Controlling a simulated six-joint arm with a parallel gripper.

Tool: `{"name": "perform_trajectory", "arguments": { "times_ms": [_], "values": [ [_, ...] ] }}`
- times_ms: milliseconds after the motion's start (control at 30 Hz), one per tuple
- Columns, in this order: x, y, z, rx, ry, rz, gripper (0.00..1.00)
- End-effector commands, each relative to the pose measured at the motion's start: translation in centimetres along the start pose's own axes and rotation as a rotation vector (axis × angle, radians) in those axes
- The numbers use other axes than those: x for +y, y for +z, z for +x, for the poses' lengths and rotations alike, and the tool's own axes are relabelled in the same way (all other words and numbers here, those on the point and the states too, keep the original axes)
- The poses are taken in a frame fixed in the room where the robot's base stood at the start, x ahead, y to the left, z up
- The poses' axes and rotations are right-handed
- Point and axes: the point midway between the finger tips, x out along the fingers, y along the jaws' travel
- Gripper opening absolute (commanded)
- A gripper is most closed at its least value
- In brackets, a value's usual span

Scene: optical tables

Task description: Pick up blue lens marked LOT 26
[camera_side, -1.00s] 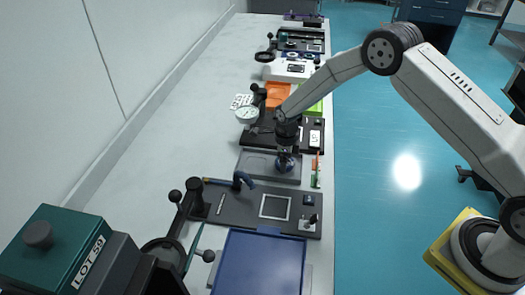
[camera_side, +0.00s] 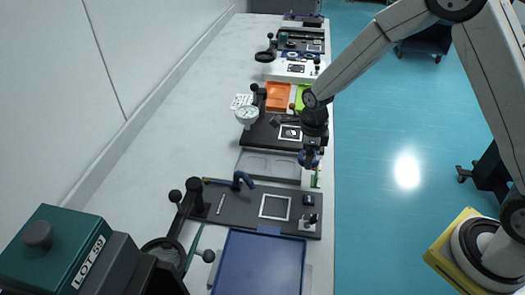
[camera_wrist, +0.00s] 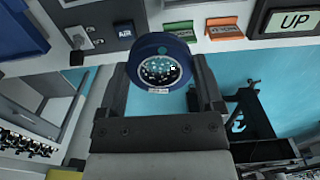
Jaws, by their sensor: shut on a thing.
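A round blue-rimmed lens (camera_wrist: 158,66) with a speckled face sits between the two fingers of my gripper (camera_wrist: 160,80) in the wrist view. A small white label shows on its lower rim, too small to read. In the side view, my gripper (camera_side: 311,158) is shut on the lens (camera_side: 308,160) and holds it above the right edge of the bench. The grey tray (camera_side: 270,166) to its left has empty shallow recesses.
A dark board (camera_side: 232,208) with a framed plate and posts lies in front of the grey tray. A blue tray (camera_side: 262,262) is nearer the camera. The bench's left strip is clear.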

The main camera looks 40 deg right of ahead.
Motion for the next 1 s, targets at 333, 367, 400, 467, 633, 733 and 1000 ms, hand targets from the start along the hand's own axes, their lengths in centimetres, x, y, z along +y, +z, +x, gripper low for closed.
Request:
{"name": "perform_trajectory", "arguments": {
  "times_ms": [333, 367, 400, 467, 633, 733, 1000],
  "values": [
    [2.5, -2.8, -1.7, 0.000, 0.000, 0.000, 0.25],
    [2.7, -3.0, -1.8, 0.000, 0.000, 0.000, 0.25],
    [2.8, -3.1, -1.9, -0.001, -0.001, 0.000, 0.25],
    [3.0, -3.3, -2.0, 0.000, 0.000, 0.000, 0.25],
    [3.2, -3.6, -2.1, -0.001, -0.001, 0.000, 0.25],
    [3.2, -3.6, -2.2, -0.001, -0.001, 0.000, 0.25],
    [3.2, -3.6, -2.1, 0.000, 0.000, 0.000, 0.25]
  ]
}}
